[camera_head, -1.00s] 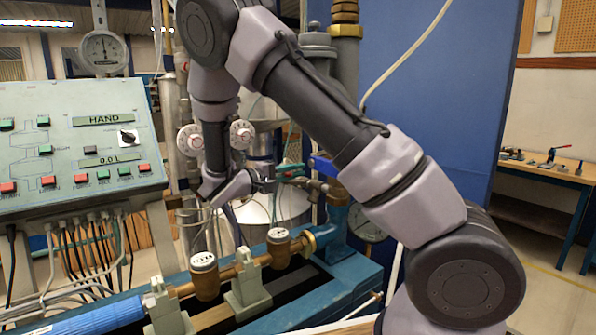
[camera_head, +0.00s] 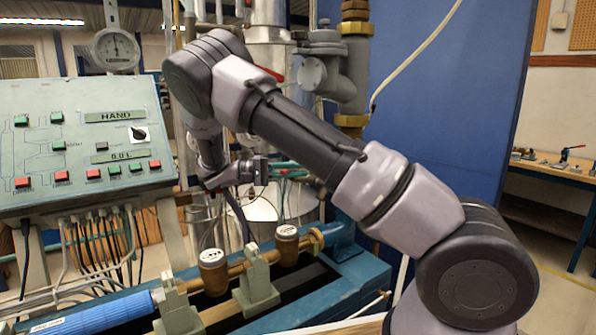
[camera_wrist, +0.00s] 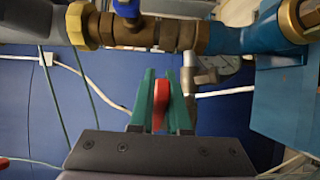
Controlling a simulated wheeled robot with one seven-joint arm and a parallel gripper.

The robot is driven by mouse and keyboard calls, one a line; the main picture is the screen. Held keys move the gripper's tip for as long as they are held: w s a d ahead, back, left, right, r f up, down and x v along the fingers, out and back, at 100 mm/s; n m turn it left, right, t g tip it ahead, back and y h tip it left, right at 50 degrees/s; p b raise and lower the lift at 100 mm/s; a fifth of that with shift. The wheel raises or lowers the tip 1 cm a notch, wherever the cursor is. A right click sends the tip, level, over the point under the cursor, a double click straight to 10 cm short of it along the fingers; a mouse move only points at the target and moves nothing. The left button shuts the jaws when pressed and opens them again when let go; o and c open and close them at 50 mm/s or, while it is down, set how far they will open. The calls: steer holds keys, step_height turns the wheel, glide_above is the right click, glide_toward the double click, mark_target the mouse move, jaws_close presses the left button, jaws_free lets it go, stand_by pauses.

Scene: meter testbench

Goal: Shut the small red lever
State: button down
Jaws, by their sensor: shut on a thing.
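In the wrist view my gripper (camera_wrist: 167,76) has two green fingers closed on the small red lever (camera_wrist: 160,100). The lever stands between them, just below the brass and blue pipework. In the head view my gripper (camera_head: 290,169) points right, left of the blue board. The lever is too small or hidden to make out there.
A brass pipe fitting (camera_wrist: 170,34) and a blue pipe (camera_wrist: 240,37) run across the top of the wrist view, near my fingers. A larger red handle (camera_head: 277,74) shows behind my arm. A control panel (camera_head: 75,150) stands at left, above the bench with two meters (camera_head: 212,272).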

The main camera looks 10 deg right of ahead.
steer(key=shift+f, duration=0.1)
steer(key=c, duration=0.9)
jaws_free()
